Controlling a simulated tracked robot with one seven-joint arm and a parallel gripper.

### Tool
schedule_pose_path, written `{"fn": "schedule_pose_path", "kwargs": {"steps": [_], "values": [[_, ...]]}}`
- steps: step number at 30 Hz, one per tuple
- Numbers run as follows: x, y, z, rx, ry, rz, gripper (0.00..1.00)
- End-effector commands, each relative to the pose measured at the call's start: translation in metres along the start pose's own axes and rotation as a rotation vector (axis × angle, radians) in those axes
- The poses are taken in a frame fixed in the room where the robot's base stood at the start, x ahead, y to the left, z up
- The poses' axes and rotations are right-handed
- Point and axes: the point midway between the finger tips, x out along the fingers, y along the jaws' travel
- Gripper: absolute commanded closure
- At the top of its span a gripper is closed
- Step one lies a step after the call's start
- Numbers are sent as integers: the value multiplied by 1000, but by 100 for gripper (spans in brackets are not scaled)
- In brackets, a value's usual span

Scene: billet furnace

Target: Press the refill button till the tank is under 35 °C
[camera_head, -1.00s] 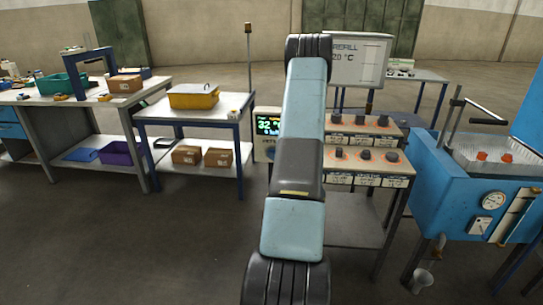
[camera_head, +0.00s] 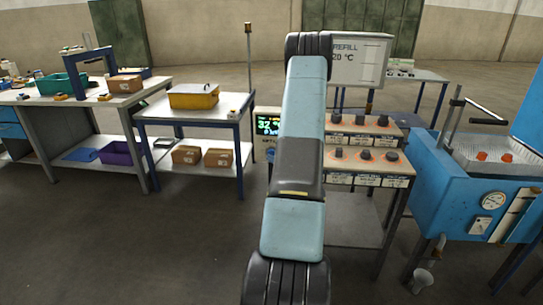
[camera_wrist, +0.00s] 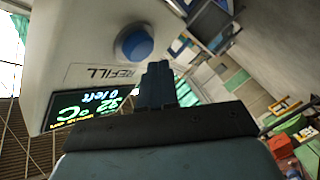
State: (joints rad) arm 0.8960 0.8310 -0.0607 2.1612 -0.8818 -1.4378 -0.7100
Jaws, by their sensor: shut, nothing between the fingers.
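The round blue refill button (camera_wrist: 135,43) sits on a pale panel with a REFILL label (camera_wrist: 98,75) in the wrist view. The lit display (camera_wrist: 85,108) beside it reads 32 °C and "0 left" in green and blue. The display (camera_head: 268,124) also shows 32 in the head view, partly covered by my arm. My gripper (camera_wrist: 156,72) is shut and empty, with its tips close to the button. The wrist view shows no clear contact.
A white box marked REFILL 20 °C (camera_head: 360,62) stands behind my arm. A bench with dark knobs (camera_head: 365,155) is to its right, then a blue tank (camera_head: 450,195) with a gauge. A table with a yellow bin (camera_head: 193,97) stands left. The front floor is clear.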

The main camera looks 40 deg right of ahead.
Motion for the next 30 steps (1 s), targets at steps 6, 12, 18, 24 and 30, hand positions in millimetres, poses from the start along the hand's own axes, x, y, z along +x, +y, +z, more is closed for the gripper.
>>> {"fn": "schedule_pose_path", "kwargs": {"steps": [6,12,18,24,30], "values": [[-10,-8,-7,1,0,0,100],[-21,-16,-15,2,0,0,100],[-31,-23,-23,1,0,-1,100],[-35,-25,-25,0,0,0,100],[-34,-25,-25,0,0,0,100]]}}
